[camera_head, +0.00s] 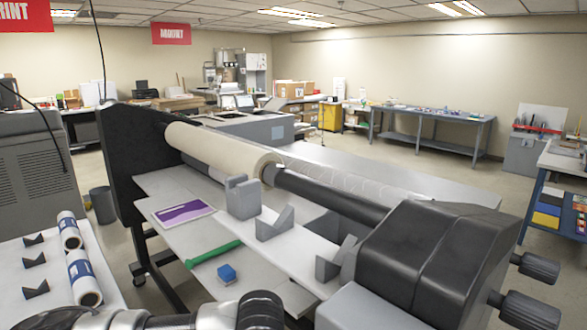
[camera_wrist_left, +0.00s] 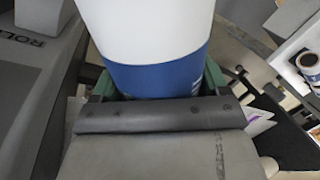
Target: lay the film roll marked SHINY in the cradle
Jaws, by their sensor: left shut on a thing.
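In the left wrist view my left gripper (camera_wrist_left: 168,98) is shut on a large white film roll (camera_wrist_left: 155,35) with a blue band. White letters show at the band's right edge, too cut off to read. The cradle seems to be the grey V-notched supports (camera_head: 274,225) and (camera_head: 335,260) on the laminator's light bed in the head view; no roll lies in them. Two white rolls with blue labels, a far one (camera_head: 69,230) and a near one (camera_head: 84,278), lie on a white table at left; their marks are unreadable. My right gripper is out of view.
A cream roll (camera_head: 220,148) and a dark roller (camera_head: 330,197) span the laminator behind the supports. A purple-and-white sheet (camera_head: 184,212), a green tool (camera_head: 213,254) and a blue block (camera_head: 227,274) lie on the bed. The dark end housing (camera_head: 430,260) stands at right.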

